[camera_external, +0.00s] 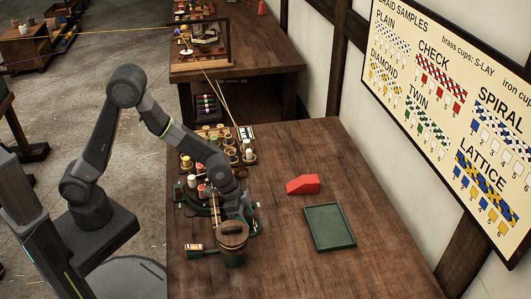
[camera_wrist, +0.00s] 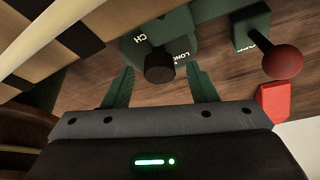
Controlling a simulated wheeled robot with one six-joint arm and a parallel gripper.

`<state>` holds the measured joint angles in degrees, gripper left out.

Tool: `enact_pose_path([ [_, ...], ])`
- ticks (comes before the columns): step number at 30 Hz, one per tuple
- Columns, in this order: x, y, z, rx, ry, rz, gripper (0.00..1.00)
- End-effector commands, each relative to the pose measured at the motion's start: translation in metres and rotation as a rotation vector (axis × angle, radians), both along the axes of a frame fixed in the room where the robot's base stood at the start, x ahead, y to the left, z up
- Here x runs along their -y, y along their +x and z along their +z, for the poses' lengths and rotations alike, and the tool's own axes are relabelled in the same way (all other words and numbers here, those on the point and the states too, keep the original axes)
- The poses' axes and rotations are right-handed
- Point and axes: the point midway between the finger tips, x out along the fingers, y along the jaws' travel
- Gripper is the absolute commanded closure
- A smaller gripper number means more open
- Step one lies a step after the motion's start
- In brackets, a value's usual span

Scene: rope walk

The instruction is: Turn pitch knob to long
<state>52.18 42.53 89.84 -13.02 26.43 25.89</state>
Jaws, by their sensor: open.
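The pitch knob (camera_wrist: 160,68) is a dark round knob on a green housing (camera_wrist: 178,32) in the wrist view. The word LONG is printed to the right of the knob, and letters that read CH are at its upper left. No pointer mark is clear, so its setting cannot be told. My gripper (camera_wrist: 162,84) is open, with one green finger on each side of the knob. I cannot tell whether either finger touches it. In the external view my wrist (camera_external: 232,203) is over the green machine at the bench's near left, and the knob cannot be made out.
A lever with a dark red ball (camera_wrist: 283,61) stands right of the knob. A red wedge-shaped block (camera_external: 303,184) and an empty green tray (camera_external: 330,227) lie on the bench to the right. Spools and cups (camera_external: 215,135) crowd the bench's left.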

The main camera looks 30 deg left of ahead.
Motion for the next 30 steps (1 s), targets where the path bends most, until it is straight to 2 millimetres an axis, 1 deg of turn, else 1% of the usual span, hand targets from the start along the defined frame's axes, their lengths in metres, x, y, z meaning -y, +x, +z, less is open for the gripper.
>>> enact_pose_path([
  [6, 0.0002, 0.0001, -0.0001, 0.0, 0.0, 0.0, 0.48],
  [8, 0.0, 0.0, -0.0001, 0.0, 0.0, 0.0, 0.6],
  [12, 0.0, 0.0001, 0.0, 0.0, 0.0, 0.0, 0.87],
  [13, 0.0, 0.0001, 0.0, 0.0, 0.0, 0.0, 0.92],
  [22, 0.0001, -0.0003, 0.001, 0.0, 0.001, 0.023, 0.92],
  [30, 0.0011, -0.0008, 0.0022, 0.001, 0.0, 0.143, 0.92],
])
